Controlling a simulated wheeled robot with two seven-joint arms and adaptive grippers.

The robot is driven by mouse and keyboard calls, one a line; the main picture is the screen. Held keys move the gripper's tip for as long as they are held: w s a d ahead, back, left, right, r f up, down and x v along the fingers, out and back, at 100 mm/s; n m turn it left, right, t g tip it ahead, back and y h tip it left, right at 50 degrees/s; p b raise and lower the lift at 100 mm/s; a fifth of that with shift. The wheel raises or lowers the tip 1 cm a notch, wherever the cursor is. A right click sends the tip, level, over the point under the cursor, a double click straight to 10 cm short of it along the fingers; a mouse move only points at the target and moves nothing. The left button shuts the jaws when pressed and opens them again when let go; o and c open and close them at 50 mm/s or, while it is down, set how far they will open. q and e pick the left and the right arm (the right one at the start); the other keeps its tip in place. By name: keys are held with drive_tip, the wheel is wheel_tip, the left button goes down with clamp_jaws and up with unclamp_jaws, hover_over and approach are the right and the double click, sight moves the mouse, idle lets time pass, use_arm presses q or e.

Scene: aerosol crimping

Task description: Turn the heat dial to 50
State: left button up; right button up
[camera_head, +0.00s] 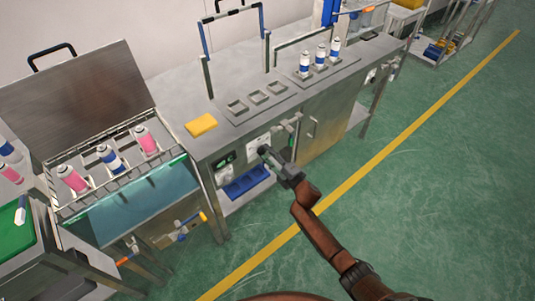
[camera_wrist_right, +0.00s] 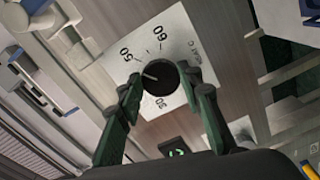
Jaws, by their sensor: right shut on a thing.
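The heat dial (camera_wrist_right: 160,79) is a round black knob on a white scale plate (camera_wrist_right: 176,38) in the right wrist view. The numbers 30, 50 and 60 can be read around it. The knob's pale mark points left, roughly toward the 50 side; I cannot tell if it lines up exactly. My right gripper (camera_wrist_right: 163,84) is shut on the knob, one finger on each side, and the left finger covers part of the scale. In the head view my right gripper (camera_head: 268,156) is at the front panel of the steel bench and hides the knob. My left gripper is not in view.
A blue tray (camera_head: 246,182) sits below the panel. The open water bath (camera_head: 130,205) is at left. The green floor (camera_head: 440,190) at right is clear.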

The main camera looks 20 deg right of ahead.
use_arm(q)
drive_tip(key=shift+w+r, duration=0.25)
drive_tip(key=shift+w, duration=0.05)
use_arm(e)
drive_tip(key=shift+f+m, duration=0.1)
drive_tip(key=shift+m, duration=0.5)
drive_tip(key=o, duration=1.2)
drive_tip(key=shift+c, duration=0.2)
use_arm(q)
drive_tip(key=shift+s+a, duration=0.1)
use_arm(e)
drive_tip(key=shift+s, duration=0.1)
drive_tip(key=v, duration=1.1)
drive_tip(key=shift+s+d, duration=0.15)
drive_tip(key=shift+s, duration=0.25)
